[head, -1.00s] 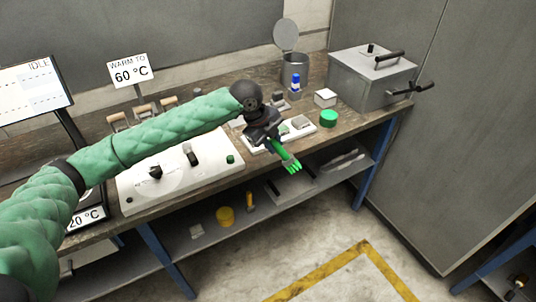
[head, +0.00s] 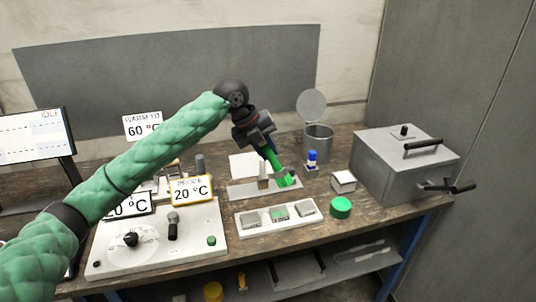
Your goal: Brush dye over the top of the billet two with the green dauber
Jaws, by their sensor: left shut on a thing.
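My left gripper (head: 262,143) is shut on the green dauber (head: 274,163), which points down and to the right. The dauber's green head (head: 286,180) is over or at the right end of a flat grey plate, behind the white tray (head: 245,232); I cannot tell whether it touches. Three grey billets sit in a row in the tray: a left one (head: 249,219), a middle one (head: 280,216) and a right one (head: 307,207). The middle billet shows green on its top. No billet numbers are readable. My right gripper is out of view.
A green round pot (head: 341,207) stands right of the tray. Behind it are a white-topped block (head: 343,182), a blue-capped bottle (head: 311,160) and an open metal can (head: 318,143). A grey lidded box (head: 400,168) fills the right. A hotplate panel (head: 190,246) lies left.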

